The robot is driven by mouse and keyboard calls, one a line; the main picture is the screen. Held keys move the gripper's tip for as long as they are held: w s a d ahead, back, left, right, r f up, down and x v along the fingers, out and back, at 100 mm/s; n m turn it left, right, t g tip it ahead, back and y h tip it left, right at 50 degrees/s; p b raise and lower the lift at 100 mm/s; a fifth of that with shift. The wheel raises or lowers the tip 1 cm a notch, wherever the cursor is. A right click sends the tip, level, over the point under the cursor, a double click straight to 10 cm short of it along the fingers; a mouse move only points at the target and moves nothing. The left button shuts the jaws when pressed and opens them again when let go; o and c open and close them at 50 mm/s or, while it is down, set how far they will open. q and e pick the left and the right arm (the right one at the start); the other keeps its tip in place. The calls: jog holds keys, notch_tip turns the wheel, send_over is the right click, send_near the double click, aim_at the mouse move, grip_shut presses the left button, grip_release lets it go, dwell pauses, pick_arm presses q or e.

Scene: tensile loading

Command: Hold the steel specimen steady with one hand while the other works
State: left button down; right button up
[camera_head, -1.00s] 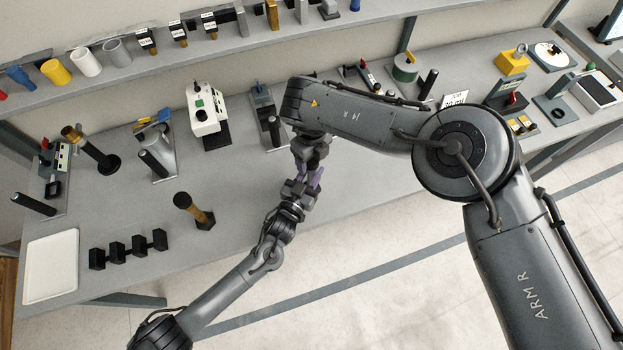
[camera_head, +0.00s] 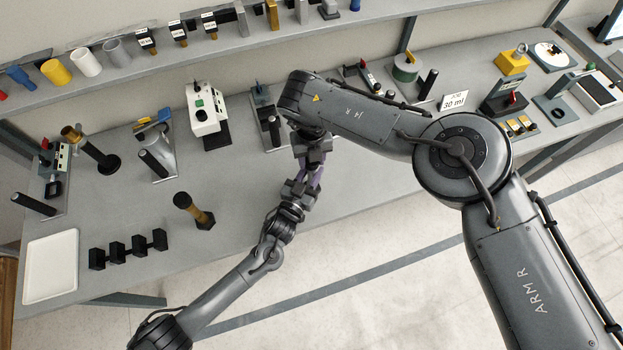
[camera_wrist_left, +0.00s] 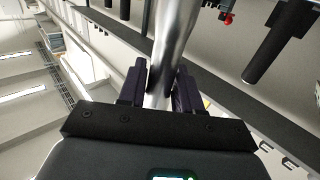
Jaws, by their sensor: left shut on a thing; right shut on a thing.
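The steel specimen (camera_wrist_left: 172,45) is a shiny bar in the left wrist view, running away from between the dark fingers of my left gripper (camera_wrist_left: 158,88). My left gripper is shut on it. In the head view my left gripper (camera_head: 301,184) is raised at the table's front edge, facing my right gripper (camera_head: 312,168), which comes down from above. The two grippers meet closely, with purple fingers between them. My right gripper is shut, apparently on the same specimen; the specimen itself is hidden there by the fingers.
A black block rack (camera_head: 128,250), a white tray (camera_head: 50,265) and a brown-and-black cylinder (camera_head: 194,210) stand at the left. A white-and-black device (camera_head: 207,115) stands behind. My right arm covers the middle.

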jog(key=m, duration=0.2)
jog(key=shift+m, duration=0.4)
jog(key=o, duration=1.2)
jog(key=shift+o, duration=0.2)
notch_tip(320, 180, up, 12)
pick_arm(q)
jog(key=c, duration=0.7)
grip_release()
jog(key=shift+s, duration=0.1)
